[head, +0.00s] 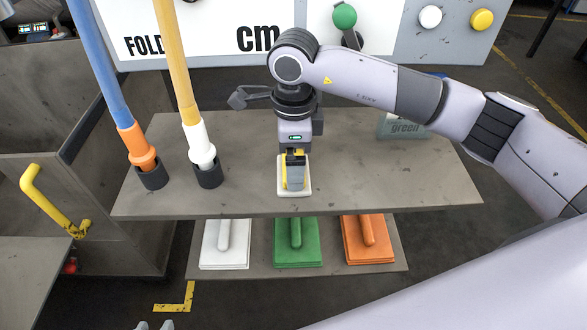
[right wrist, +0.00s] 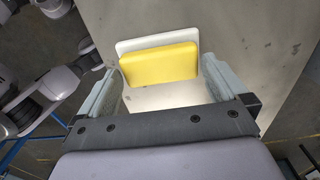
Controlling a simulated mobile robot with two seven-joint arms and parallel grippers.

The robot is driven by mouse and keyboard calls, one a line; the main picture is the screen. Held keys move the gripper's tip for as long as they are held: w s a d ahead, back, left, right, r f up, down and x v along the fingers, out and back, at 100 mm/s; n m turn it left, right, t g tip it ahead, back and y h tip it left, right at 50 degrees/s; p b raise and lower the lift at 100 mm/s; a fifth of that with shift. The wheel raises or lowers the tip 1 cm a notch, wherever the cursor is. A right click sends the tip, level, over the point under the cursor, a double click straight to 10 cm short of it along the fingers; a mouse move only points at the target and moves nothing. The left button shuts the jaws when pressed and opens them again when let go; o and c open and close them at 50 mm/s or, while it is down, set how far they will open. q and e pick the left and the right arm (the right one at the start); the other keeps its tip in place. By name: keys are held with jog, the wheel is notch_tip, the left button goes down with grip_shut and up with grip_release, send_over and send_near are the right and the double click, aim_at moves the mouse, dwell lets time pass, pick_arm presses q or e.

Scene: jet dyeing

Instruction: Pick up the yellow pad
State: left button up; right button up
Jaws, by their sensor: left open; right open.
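The yellow pad (head: 284,180) sits on a white plate (head: 306,189) near the front middle of the grey table. It also shows in the right wrist view (right wrist: 160,64), lying on the white plate (right wrist: 126,46). My right gripper (head: 295,176) points down over the pad and hides much of it in the head view. In the right wrist view its fingers (right wrist: 158,72) are apart, one to each side of the pad; contact cannot be told. My left gripper (head: 155,325) shows only as two separated fingertips at the bottom edge of the head view, open and away from the pad.
Blue (head: 101,67) and yellow (head: 174,62) poles stand in dark holders left of the pad. White (head: 224,258), green (head: 297,255) and orange (head: 367,250) handled blocks lie on the lower shelf. A "green" sign (head: 404,127) stands behind the right arm.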

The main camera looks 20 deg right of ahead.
jog(key=shift+f, duration=0.35)
jog(key=c, duration=0.7)
jog(key=shift+r, duration=0.1)
notch_tip(320, 180, up, 20)
jog(key=shift+f+p, duration=0.1)
jog(key=shift+p, duration=0.45)
jog(key=shift+o, duration=0.6)
